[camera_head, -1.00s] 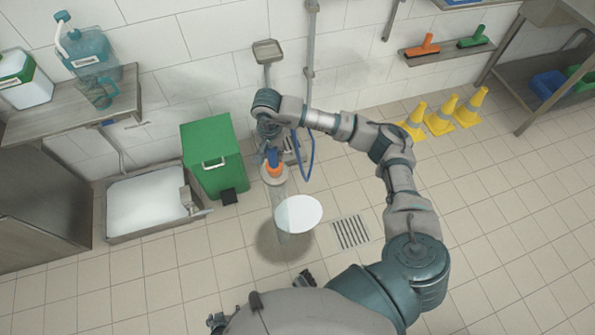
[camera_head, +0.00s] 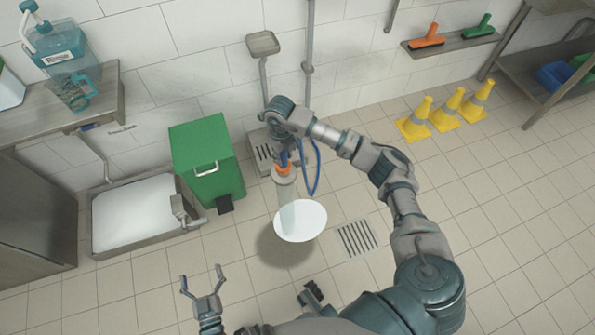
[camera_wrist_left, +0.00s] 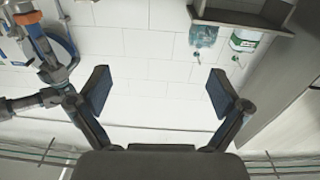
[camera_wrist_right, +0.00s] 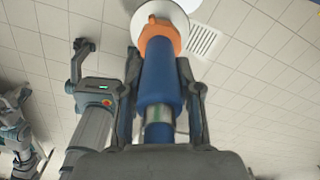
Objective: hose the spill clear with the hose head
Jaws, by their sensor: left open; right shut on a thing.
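The hose head is blue with an orange nozzle (camera_head: 283,169); its blue body (camera_wrist_right: 159,78) fills the middle of the right wrist view. My right gripper (camera_head: 287,152) is shut on it and points it down at the floor. A pale translucent spray column (camera_head: 287,195) runs from the nozzle to a white disc (camera_head: 301,221). The spill (camera_head: 277,248) is a dark patch on the tiles, partly hidden behind the disc. My left gripper (camera_head: 202,283) is open and empty at the bottom left; its spread fingers also show in the left wrist view (camera_wrist_left: 158,85).
A floor drain (camera_head: 357,238) lies right of the disc. A green bin (camera_head: 205,160) and a low basin (camera_head: 135,215) stand to the left. Yellow cones (camera_head: 445,112) stand by the wall. A blue hose loop (camera_head: 314,175) hangs beside my right gripper. Floor tiles at right are clear.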

